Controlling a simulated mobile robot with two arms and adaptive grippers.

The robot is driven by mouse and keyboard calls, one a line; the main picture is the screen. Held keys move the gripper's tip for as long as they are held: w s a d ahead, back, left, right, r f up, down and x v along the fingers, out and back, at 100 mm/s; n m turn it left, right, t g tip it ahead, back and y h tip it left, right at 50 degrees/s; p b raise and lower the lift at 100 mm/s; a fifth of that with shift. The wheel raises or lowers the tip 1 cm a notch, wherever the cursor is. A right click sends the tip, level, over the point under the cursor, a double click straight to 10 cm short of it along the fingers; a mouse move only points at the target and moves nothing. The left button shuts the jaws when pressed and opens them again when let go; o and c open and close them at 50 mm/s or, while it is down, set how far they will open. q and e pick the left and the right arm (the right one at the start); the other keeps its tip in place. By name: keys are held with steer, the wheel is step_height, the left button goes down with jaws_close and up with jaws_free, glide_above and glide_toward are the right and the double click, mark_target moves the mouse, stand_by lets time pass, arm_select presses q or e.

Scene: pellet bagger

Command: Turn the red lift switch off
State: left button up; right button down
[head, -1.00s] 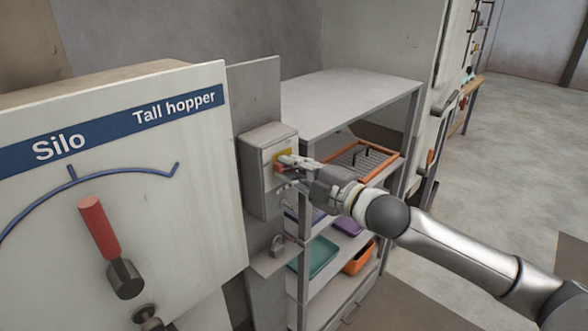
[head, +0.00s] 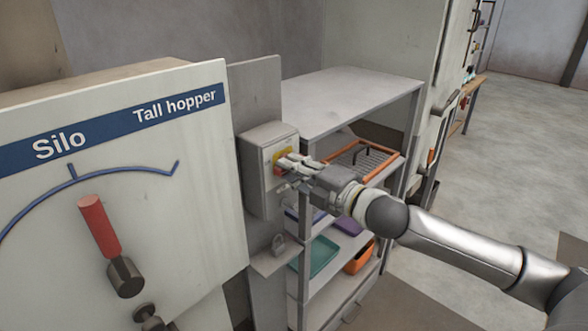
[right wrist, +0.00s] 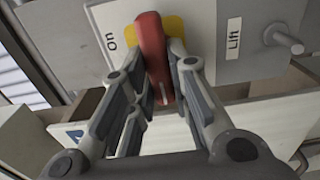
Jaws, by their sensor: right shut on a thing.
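The red lift switch (right wrist: 150,45) has a red handle on a yellow plate (right wrist: 176,28), on the face of a grey box (head: 256,178). In the right wrist view, the "On" label is left of the handle and the "Lift" label is to the right. My right gripper (right wrist: 160,70) is shut on the red handle, one finger on each side. In the head view, my right gripper (head: 287,165) is at the box front and hides most of the handle. I cannot tell its exact setting. My left gripper is not in view.
A panel marked "Silo" and "Tall hopper" with a red-handled lever (head: 98,226) stands close on the left. Behind my right arm is a grey shelf (head: 345,95) with an orange-rimmed rack and trays. A padlock (head: 278,243) is below the box. Floor at the right is open.

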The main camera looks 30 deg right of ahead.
steer(key=shift+r, duration=0.1)
steer(key=c, duration=1.4)
jaws_free()
steer(key=shift+o, duration=0.2)
steer(key=shift+w, duration=0.1)
steer(key=v, duration=1.2)
steer(key=shift+d+f, duration=0.1)
steer(key=shift+f, duration=0.1)
